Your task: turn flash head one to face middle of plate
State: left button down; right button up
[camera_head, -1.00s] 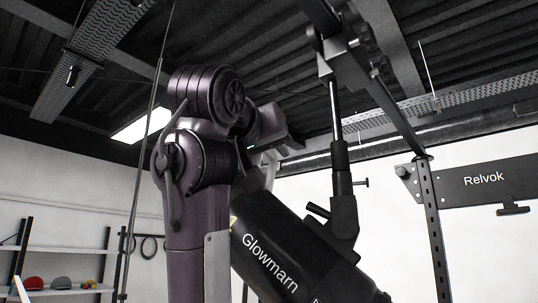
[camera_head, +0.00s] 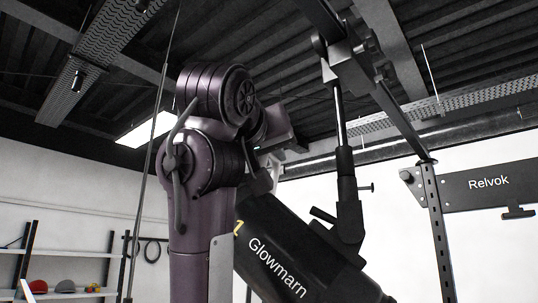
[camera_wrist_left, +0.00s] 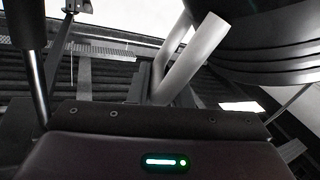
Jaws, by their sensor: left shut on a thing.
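Flash head one (camera_head: 285,250) is a black cylinder with white "Glowmarn" lettering and a yellow "1" in the head view. It hangs tilted from a black rod (camera_head: 343,155) below an overhead beam. My purple left arm covers its left end. My left gripper (camera_head: 268,174) is at the upper left end of the flash head, its pale fingers partly hidden; it is shut on part of the head. In the left wrist view, the pale fingers (camera_wrist_left: 190,57) extend beside a dark ribbed round body (camera_wrist_left: 270,45). The plate and my right gripper are not in view.
A black bar marked "Relvok" (camera_head: 490,183) joins a perforated post (camera_head: 436,230) at the right. A shelf with caps (camera_head: 65,287) stands at the lower left. Dark beams cross the ceiling. A thin pole (camera_head: 153,160) rises left of my arm.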

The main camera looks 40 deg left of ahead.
pick_arm(q)
jog(key=shift+s+n, duration=0.15)
jog(key=shift+n, duration=0.15)
jog(key=shift+s+d+y, duration=0.1)
jog(key=shift+s+y, duration=0.05)
jog(key=shift+y, duration=0.25)
jog(key=shift+s+d+n+g, duration=0.1)
jog(key=shift+s+n+g, duration=0.05)
jog(key=shift+n+g, duration=0.15)
jog(key=shift+y, duration=0.3)
jog(key=shift+s+d+n+y, duration=0.15)
jog(key=shift+s+n+y, duration=0.15)
jog(key=shift+s+y, duration=0.1)
jog(key=shift+g, duration=0.3)
jog(key=shift+s+d+n+y, duration=0.25)
jog(key=shift+s+n+y, duration=0.1)
jog(key=shift+n+y, duration=0.2)
